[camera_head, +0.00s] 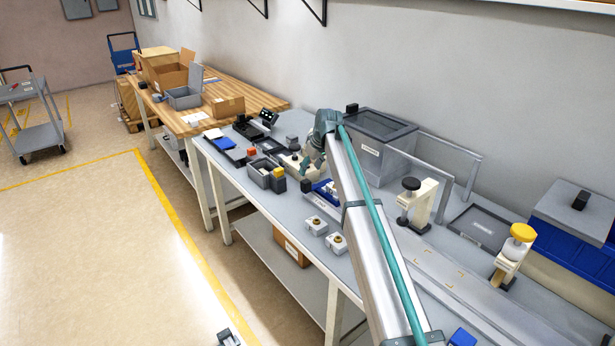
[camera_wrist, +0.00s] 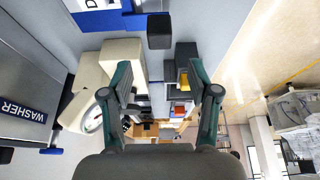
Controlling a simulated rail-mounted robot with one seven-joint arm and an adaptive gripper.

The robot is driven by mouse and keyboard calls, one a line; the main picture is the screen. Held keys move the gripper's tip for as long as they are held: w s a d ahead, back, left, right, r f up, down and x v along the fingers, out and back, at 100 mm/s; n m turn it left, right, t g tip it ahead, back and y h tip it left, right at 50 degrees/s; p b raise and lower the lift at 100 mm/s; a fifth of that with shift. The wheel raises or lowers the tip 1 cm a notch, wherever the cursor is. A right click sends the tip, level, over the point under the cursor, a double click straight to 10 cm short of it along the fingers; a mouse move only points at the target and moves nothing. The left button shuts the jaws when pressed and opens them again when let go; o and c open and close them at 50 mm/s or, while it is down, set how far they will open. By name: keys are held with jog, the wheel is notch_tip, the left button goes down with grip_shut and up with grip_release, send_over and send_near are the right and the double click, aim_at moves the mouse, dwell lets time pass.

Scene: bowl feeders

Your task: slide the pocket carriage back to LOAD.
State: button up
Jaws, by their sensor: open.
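My gripper (camera_wrist: 160,80) is open in the wrist view, its two teal fingers wide apart with nothing held between them. A black block-like knob (camera_wrist: 159,31) stands ahead of the fingertips, apart from them, near a blue strip (camera_wrist: 108,20) with a white label whose partly cut-off lettering shows a "D". I cannot tell for sure whether these are the pocket carriage and its LOAD mark. In the head view my gripper (camera_head: 308,164) is low over the bench beside a blue-and-white part (camera_head: 325,187); my arm hides some of that area.
A cream machine body (camera_wrist: 107,65) is close to the left finger in the wrist view. A grey case labelled WASHER (camera_wrist: 25,112) lies further left.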

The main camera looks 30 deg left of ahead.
jog(key=shift+v, duration=1.65)
